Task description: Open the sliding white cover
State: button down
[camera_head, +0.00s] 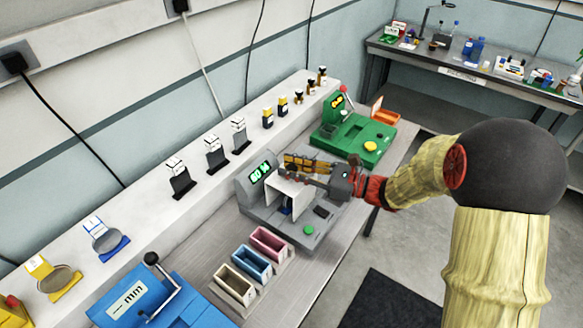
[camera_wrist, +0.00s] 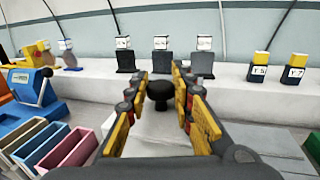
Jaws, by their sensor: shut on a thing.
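The white cover (camera_head: 283,190) sits on a grey machine (camera_head: 268,215) with a lit green display. My gripper (camera_head: 300,165) is at the top of the cover, and its fingers hide part of it. In the wrist view my gripper (camera_wrist: 160,95) has its yellow-padded fingers on either side of a black knob (camera_wrist: 159,90) and is shut on it. How the knob joins the cover is hidden. How far the cover is slid is hard to tell.
A green device (camera_head: 355,138) stands to the right of the grey machine. Pink (camera_head: 269,243), blue and beige bins stand in front left, with a blue press (camera_head: 150,300) beyond. A white ledge (camera_head: 140,200) with several small stands runs behind.

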jog(key=w+d+p, duration=0.3)
jog(key=w+d, duration=0.4)
jog(key=w, duration=0.2)
jog(key=shift+w+d+p, duration=0.2)
jog(key=shift+w+p, duration=0.05)
jog(key=shift+p, duration=0.15)
jog(key=c, duration=1.5)
grip_release()
jog(key=shift+c, duration=0.2)
jog(key=shift+o, duration=0.2)
jog(key=shift+s+d, duration=0.1)
jog(key=v, duration=1.1)
jog(key=shift+s+d, duration=0.15)
jog(key=shift+d, duration=0.25)
